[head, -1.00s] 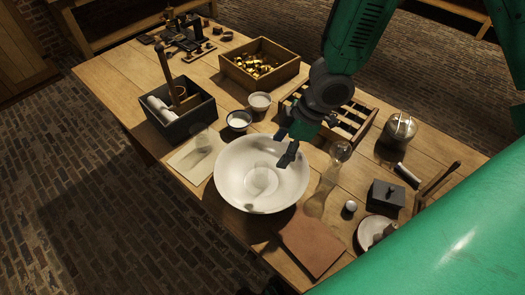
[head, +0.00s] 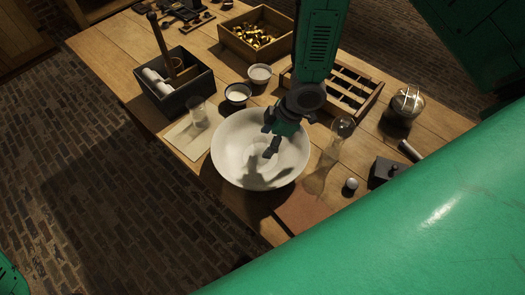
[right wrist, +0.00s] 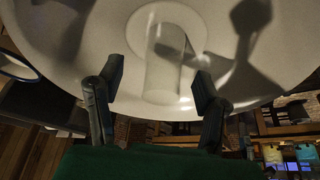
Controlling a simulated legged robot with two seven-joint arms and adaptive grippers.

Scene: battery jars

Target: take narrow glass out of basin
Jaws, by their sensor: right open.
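The white basin (head: 226,160) stands on the wooden table. In the right wrist view, a clear narrow glass (right wrist: 164,72) shows inside the pale basin (right wrist: 75,30), between and beyond my two fingers. In the head view the glass is hard to make out among the shadows in the basin. My right gripper (head: 268,142) is over the basin, pointing down into it, open and empty. Its fingers (right wrist: 159,75) stand on either side of the glass in the right wrist view; I cannot tell whether they touch it. My left gripper is not in view.
Left of the basin, a clear glass (head: 197,113) stands by a pale cloth (head: 190,138). Two small bowls (head: 238,94) (head: 260,74) stand behind. A tall glass (head: 342,128), a slatted wooden rack (head: 350,95) and a white ball (head: 351,184) are to the right.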

